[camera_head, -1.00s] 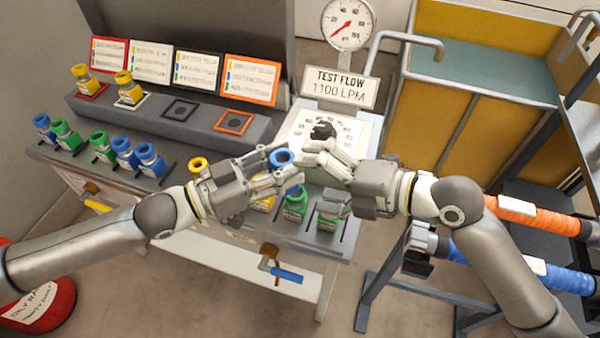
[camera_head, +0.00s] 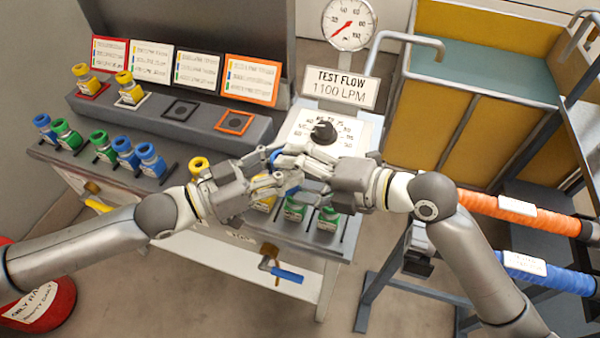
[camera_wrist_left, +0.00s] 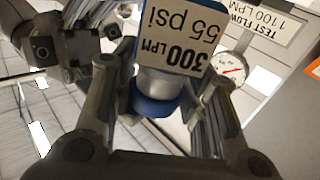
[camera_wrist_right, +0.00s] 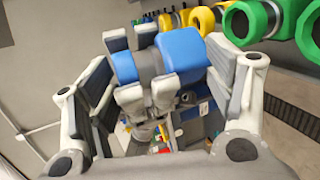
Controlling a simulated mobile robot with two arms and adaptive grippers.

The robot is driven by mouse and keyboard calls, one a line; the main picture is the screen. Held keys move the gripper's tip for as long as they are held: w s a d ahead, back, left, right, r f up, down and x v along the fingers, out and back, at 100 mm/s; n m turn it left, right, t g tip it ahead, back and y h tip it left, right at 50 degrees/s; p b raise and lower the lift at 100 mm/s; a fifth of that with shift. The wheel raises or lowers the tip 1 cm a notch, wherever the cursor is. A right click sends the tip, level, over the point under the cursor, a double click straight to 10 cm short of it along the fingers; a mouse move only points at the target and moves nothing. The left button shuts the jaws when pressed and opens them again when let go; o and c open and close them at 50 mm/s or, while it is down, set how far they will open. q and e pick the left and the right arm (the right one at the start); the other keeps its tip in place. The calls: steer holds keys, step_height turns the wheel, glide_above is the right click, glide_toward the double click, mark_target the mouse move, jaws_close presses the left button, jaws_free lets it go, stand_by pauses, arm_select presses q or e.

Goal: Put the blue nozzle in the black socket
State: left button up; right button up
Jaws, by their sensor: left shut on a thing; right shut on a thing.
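The blue nozzle (camera_head: 276,157) is held up above the bench front, between my two grippers. In the left wrist view the nozzle (camera_wrist_left: 158,105) has a white label reading 300 LPM 55 psi. My left gripper (camera_head: 277,174) is shut on it from the left. My right gripper (camera_head: 293,160) is shut on it from the right. In the right wrist view the nozzle (camera_wrist_right: 182,52) lies across between the fingers of both grippers, which hide part of it. The black socket (camera_head: 180,110) is empty on the raised grey step, between the white-framed and orange-framed sockets.
Yellow nozzles fill the red-framed (camera_head: 90,91) and white-framed sockets; the orange-framed socket (camera_head: 234,122) is empty. Several blue, green and yellow nozzles stand along the bench front. A dial box (camera_head: 320,130) with a sign and gauge (camera_head: 348,26) stands right of the step.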

steer(key=shift+f, duration=0.15)
steer(key=c, duration=0.4)
steer(key=o, duration=1.3)
steer(key=shift+d, duration=0.1)
steer(key=v, duration=1.2)
